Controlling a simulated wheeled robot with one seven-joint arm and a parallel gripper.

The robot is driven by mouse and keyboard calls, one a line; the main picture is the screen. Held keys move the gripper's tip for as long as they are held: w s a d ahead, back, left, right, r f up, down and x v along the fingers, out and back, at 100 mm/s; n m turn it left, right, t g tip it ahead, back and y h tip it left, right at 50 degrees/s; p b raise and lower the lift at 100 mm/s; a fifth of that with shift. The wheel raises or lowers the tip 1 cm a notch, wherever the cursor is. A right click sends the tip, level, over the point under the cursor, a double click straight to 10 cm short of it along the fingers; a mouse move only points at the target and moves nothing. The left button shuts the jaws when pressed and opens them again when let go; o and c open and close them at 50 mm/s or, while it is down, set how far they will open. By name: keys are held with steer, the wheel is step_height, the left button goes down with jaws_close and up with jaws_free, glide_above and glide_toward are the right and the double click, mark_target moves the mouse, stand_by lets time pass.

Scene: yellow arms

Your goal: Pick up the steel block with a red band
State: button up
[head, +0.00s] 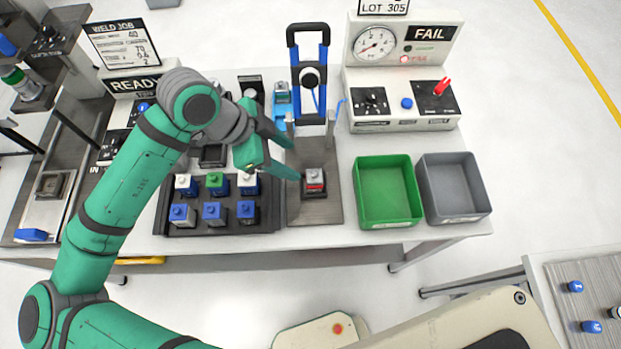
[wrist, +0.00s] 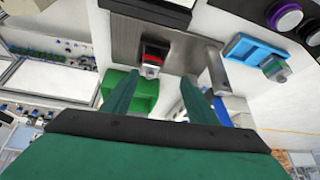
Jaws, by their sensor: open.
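The steel block with a red band (head: 315,181) sits upright in a dark seat on the grey fixture plate (head: 311,213) in the middle of the bench. In the wrist view the block (wrist: 153,57) shows ahead of the fingers, near the upper middle. My gripper (head: 292,158) is open and empty. It hangs above and to the left of the block in the head view, with its fingers apart from it. In the wrist view the gripper's two green fingers (wrist: 156,84) stand wide apart, and nothing is between their tips.
A dark tray (head: 219,226) of several blocks with blue, white and green tops lies left of the plate. A green bin (head: 388,215) and a grey bin (head: 453,213) stand right. A blue-handled press (head: 309,78) rises behind the block. A gauge box (head: 403,112) reads FAIL.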

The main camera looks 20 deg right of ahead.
mark_target(311, 173)
steer(key=shift+m+g+y, duration=0.4)
steer(key=shift+m+y, duration=0.4)
steer(key=s+d+f, duration=0.1)
steer(key=f, duration=0.1)
steer(key=s+d+f, duration=0.1)
steer(key=d, duration=0.1)
steer(key=shift+d+f, duration=0.2)
steer(key=shift+f, duration=0.15)
steer(key=shift+d+x, duration=0.2)
steer(key=shift+x, duration=2.4)
steer(key=shift+r, duration=0.1)
jaws_close()
